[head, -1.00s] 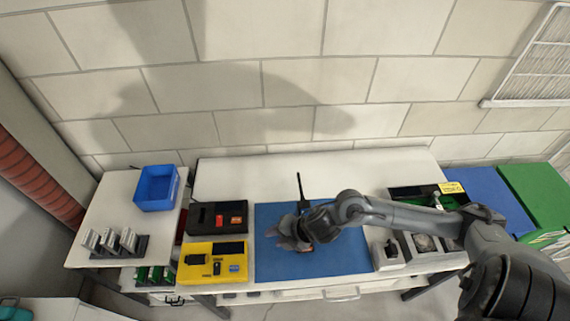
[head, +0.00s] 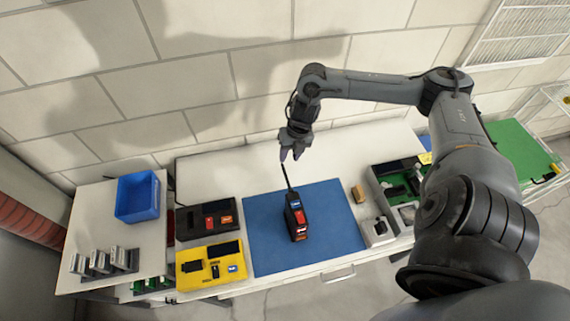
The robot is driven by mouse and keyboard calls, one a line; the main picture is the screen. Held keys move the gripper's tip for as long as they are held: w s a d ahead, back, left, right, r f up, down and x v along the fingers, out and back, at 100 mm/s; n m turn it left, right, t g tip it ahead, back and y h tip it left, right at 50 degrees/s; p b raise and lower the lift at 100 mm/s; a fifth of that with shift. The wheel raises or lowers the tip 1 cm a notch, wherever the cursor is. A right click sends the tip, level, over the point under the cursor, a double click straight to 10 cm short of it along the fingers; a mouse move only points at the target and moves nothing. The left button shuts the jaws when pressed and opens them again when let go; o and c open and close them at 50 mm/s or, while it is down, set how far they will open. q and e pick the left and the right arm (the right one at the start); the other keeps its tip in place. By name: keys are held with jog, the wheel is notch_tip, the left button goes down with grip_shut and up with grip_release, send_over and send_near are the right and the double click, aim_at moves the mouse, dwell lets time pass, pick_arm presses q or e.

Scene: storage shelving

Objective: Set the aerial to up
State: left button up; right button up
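A small black device (head: 297,222) with red and blue parts stands on the blue mat (head: 260,240). Its thin black aerial (head: 287,177) rises from the top and points up, leaning slightly left in the picture. My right gripper (head: 291,156) hangs pointing down by the aerial's upper end. Its two fingers look parted, with a gap between them. I cannot tell whether the aerial's tip is between the fingers or behind them. My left gripper is not in view.
Left of the mat are a black box (head: 190,232) with red and orange parts and a yellow unit (head: 190,282). A blue bin (head: 155,197) stands farther left. Trays with parts (head: 377,195) lie right of the mat. A wall (head: 150,80) stands behind the table.

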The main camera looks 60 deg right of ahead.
aim_at(284, 170)
jog(key=f, duration=0.4)
jog(key=w+a+f, duration=0.1)
jog(key=f, duration=0.1)
jog(key=shift+f+p, duration=0.25)
jog(key=shift+p, duration=0.05)
grip_shut()
dwell(1.2)
